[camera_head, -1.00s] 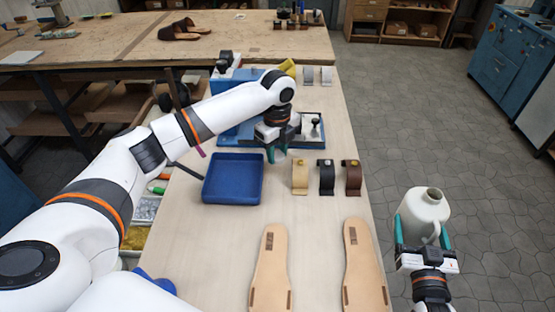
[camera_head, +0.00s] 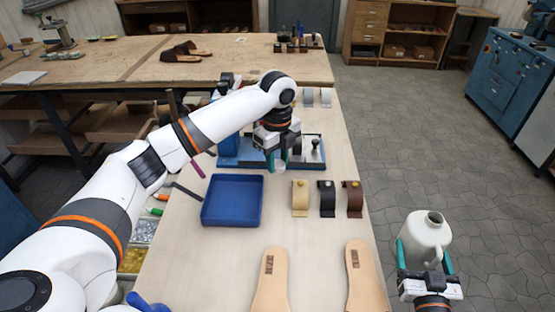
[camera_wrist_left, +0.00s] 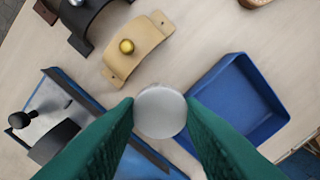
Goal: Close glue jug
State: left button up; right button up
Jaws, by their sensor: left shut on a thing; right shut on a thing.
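The white glue jug (camera_head: 428,234) has an open, uncapped mouth at its top. My right gripper (camera_head: 425,262) is shut on the jug, its teal fingers on either side of the body, to the right of the table. The jug stands roughly upright in the grip. My left gripper (camera_head: 277,164) is shut on a small round whitish cap (camera_wrist_left: 160,112), which also shows below the fingertips in the head view (camera_head: 279,169). The left gripper is over the table, beside the blue tray and well away from the jug.
An empty blue tray (camera_head: 232,224) is on the table (camera_head: 310,239). Tan, black and brown straps (camera_head: 327,200) stand right of it. Two tan soles (camera_head: 270,285) lie nearer. A blue-based device (camera_head: 239,161) stands behind the tray. Tiled floor (camera_head: 400,150) is open right of the table.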

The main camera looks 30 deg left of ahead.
jog(key=o, duration=0.7)
jog(key=shift+c, duration=0.2)
jog(key=c, duration=0.9)
jog(key=shift+o, duration=0.2)
jog(key=shift+r, duration=0.1)
